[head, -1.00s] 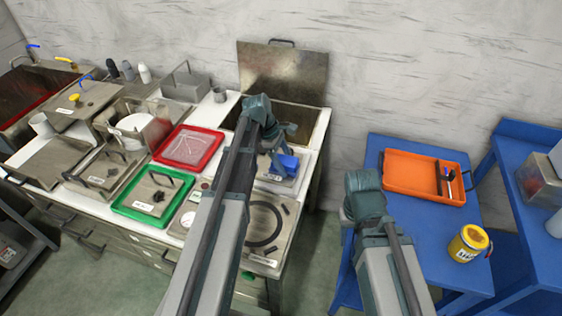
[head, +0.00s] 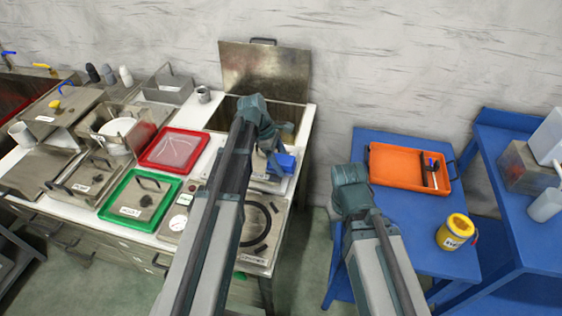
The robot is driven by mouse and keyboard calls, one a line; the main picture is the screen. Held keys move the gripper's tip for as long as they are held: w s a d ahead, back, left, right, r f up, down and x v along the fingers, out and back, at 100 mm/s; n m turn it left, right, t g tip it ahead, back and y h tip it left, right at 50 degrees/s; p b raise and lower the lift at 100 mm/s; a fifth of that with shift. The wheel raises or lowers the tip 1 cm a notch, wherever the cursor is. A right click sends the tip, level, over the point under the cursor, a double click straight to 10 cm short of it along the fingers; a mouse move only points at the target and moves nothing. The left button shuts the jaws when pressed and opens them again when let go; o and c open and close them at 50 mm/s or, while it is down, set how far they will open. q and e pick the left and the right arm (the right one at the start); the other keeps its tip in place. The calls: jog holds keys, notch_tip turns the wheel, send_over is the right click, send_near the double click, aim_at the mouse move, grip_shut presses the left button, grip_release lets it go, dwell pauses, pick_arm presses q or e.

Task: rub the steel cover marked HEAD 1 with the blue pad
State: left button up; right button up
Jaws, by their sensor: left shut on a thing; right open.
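My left gripper (head: 272,148) is shut on the blue pad (head: 286,162). The pad is over the right part of the counter, near a steel surface with a white label; I cannot tell whether it touches. My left forearm hides part of this area. Several steel covers carry white labels too small to read surely: one with a handle in the green tray (head: 150,191), one at the left (head: 88,176), and a plate with a black ring (head: 262,232). I cannot tell which is HEAD 1. My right gripper (head: 352,200) is left of the blue table, its jaws mostly hidden.
A raised steel lid (head: 262,70) stands behind an open basin. A red tray (head: 174,149) lies on the counter (head: 312,122). The blue table (head: 400,212) holds an orange tray (head: 385,165) and a yellow tub (head: 455,232). A floor gap separates counter and table.

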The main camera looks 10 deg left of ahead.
pick_arm(q)
jog(key=shift+r+p, duration=2.65)
jog(key=shift+r, duration=0.25)
notch_tip(320, 180, up, 3)
jog(key=p, duration=0.3)
jog(key=shift+r, duration=0.1)
